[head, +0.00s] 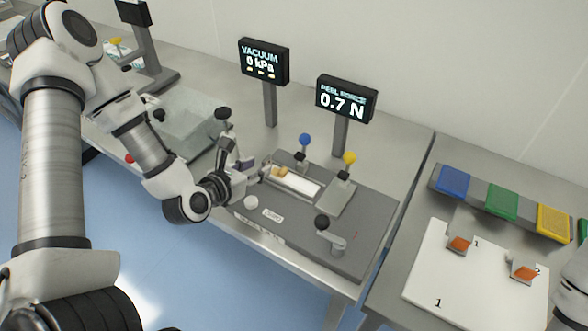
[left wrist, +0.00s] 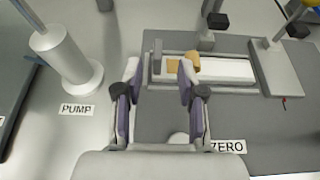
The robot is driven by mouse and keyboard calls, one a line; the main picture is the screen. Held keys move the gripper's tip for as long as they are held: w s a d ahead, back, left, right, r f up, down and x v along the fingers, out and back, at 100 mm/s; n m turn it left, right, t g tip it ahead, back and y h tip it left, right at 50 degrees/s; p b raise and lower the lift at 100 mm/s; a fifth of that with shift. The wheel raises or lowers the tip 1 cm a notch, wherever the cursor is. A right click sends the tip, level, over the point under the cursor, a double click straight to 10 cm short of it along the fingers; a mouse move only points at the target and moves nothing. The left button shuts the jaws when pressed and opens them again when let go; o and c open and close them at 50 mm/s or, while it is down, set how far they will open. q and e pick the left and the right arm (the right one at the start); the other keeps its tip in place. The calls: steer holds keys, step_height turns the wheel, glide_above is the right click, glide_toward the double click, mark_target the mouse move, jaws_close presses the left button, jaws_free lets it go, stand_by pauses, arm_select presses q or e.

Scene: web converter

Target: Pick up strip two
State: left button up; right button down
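A white strip (head: 297,182) with a tan tab (head: 279,172) at its left end lies in the grey test fixture (head: 368,218). No number is readable on it, so I cannot tell whether it is strip two. In the left wrist view the strip (left wrist: 228,69) runs rightward from the tan tab (left wrist: 183,68). My left gripper (left wrist: 159,70) is open, its fingertips apart at the near left end of the strip, with nothing seen held. In the head view the left gripper (head: 254,169) is just left of the tab. My right gripper is out of view.
Blue (head: 304,139) and yellow (head: 349,158) knobs stand behind the strip; a black-knobbed lever (head: 322,223) stands in front. A display (head: 345,98) reads 0.7 N. A white board (head: 425,282) with numbered marks and two orange pieces lies right, before coloured pads (head: 501,202).

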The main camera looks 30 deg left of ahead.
mark_target(263, 163)
arm_select(q)
steer(key=shift+w, duration=0.25)
steer(key=p+x, duration=0.2)
steer(key=shift+w+f, duration=0.1)
steer(key=shift+w, duration=0.3)
steer(key=x, duration=0.2)
steer(key=shift+w+a+f, duration=0.1)
steer(key=shift+w+f, duration=0.15)
steer(key=shift+f, duration=0.05)
steer(key=shift+s, duration=0.15)
steer(key=shift+s+r, duration=0.1)
steer(key=shift+r, duration=0.05)
steer(key=c, duration=0.4)
jaws_close()
